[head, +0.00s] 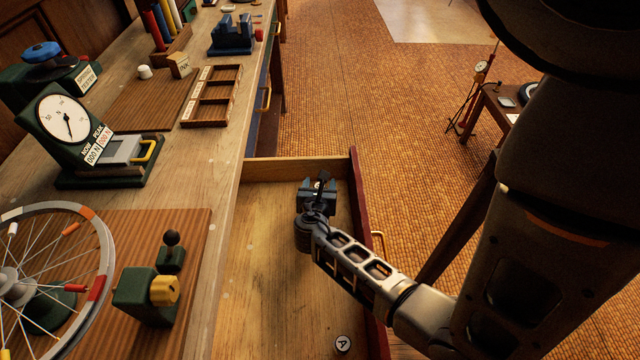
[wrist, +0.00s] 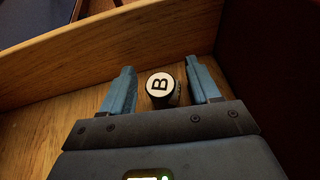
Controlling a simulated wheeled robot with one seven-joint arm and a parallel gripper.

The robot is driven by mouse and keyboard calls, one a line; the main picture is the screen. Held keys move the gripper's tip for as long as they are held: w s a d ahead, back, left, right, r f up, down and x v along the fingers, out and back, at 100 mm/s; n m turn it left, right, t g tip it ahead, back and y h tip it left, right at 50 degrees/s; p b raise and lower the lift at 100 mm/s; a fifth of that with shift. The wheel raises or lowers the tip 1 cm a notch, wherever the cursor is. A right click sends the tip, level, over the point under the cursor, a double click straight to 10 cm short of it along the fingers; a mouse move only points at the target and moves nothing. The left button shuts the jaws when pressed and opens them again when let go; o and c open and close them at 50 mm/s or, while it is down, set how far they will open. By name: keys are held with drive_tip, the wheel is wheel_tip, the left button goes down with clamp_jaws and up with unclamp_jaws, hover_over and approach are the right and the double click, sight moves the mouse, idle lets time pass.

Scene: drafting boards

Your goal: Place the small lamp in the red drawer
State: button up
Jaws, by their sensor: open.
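The red drawer (head: 360,210) is pulled out from the workbench, with a wooden floor and a dark red front. My gripper (head: 318,188) is low inside it, near its far end wall. In the wrist view, my gripper (wrist: 162,88) is open, with its two blue fingers apart. A small dark round piece with a white top marked B (wrist: 160,84) stands between the fingers, with a visible gap on each side. Something greyish shows at its right edge, too hidden to name. I cannot tell whether this piece is the small lamp, and no other lamp is clearly visible.
A round piece marked A (head: 343,343) lies at the drawer's near end. The bench (head: 190,180) on the left holds a dial gauge (head: 68,120), a spoked wheel (head: 45,275), a green device with a yellow knob (head: 148,293) and a wooden compartment tray (head: 212,96). The drawer's middle floor is bare.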

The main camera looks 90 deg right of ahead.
drive_tip(key=b+v, duration=0.1)
drive_tip(key=v, duration=0.9)
drive_tip(key=shift+a, duration=0.4)
drive_tip(key=a+t+y, duration=0.1)
drive_tip(key=a, duration=0.1)
drive_tip(key=a+f+m+t+y, duration=0.1)
drive_tip(key=a+t, duration=0.1)
drive_tip(key=a, duration=0.1)
drive_tip(key=a+t, duration=0.1)
drive_tip(key=a, duration=0.1)
drive_tip(key=shift+w+a+f+m+y, duration=0.15)
drive_tip(key=shift+w+a+m+y, duration=0.1)
drive_tip(key=shift+a+m+y, duration=0.15)
drive_tip(key=a+t, duration=0.1)
drive_tip(key=a+m+y, duration=0.1)
drive_tip(key=a, duration=0.1)
drive_tip(key=a+t+y, duration=0.1)
drive_tip(key=shift+a+r+m+t, duration=0.3)
drive_tip(key=shift+r+m, duration=0.1)
drive_tip(key=s+a+r+m+t+y, duration=0.2)
drive_tip(key=a+r+m+t+y, duration=0.2)
drive_tip(key=r, duration=0.7)
drive_tip(key=s+a+r+m+t+y, duration=0.1)
drive_tip(key=a+r+m+t+y, duration=0.3)
drive_tip(key=a+r+m, duration=0.5)
wheel_tip(320, 180, up, 3)
drive_tip(key=shift+s+a+f+m+t+y, duration=0.2)
drive_tip(key=shift+s+m+t+y, duration=0.15)
drive_tip(key=shift+t, duration=0.25)
